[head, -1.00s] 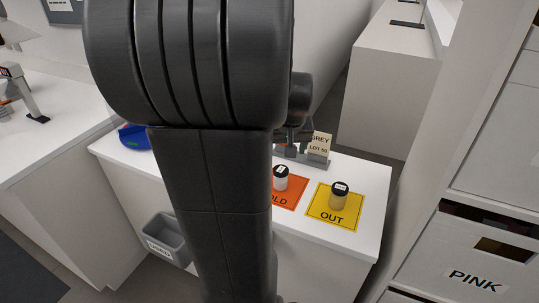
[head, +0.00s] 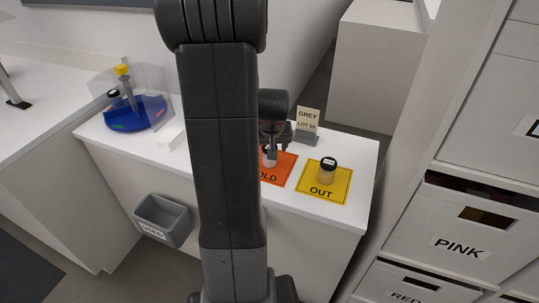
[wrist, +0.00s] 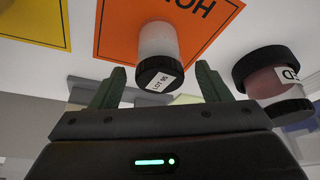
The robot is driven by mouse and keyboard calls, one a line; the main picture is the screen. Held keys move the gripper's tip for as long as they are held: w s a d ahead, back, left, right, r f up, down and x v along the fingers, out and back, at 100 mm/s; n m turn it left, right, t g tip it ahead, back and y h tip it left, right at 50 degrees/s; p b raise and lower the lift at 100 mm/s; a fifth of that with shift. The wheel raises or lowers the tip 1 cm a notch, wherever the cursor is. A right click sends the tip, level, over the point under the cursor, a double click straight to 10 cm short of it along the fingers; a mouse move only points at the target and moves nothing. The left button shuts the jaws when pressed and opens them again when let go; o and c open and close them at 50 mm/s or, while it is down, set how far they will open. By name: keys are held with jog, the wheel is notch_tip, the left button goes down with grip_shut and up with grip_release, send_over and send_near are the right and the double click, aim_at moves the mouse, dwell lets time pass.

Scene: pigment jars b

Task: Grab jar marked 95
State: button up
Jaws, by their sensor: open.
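A jar with pale grey-white contents and a black lid (wrist: 158,72) stands on the orange HOLD mat (wrist: 112,30). Its lid label seems to read LOT 95, in small print. In the head view this jar (head: 270,161) is partly hidden by my gripper (head: 276,137). In the wrist view my gripper (wrist: 162,88) is open and empty, its two fingers on either side of the jar's lid, with gaps to both. I cannot tell how deep the jar is between them. Another black-lidded jar (head: 327,171) with tan contents stands on the yellow OUT mat (head: 340,192).
A jar with pinkish contents (wrist: 275,82) is close to the right finger in the wrist view. A GREY sign (head: 308,120) stands behind the mats. A blue tray with a clear shield (head: 140,113) is at the back left. A grey bin (head: 162,220) is below the counter.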

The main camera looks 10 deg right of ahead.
jog(key=shift+w+f, duration=0.25)
jog(key=shift+f, duration=0.25)
jog(key=c, duration=1.1)
jog(key=shift+r, duration=0.15)
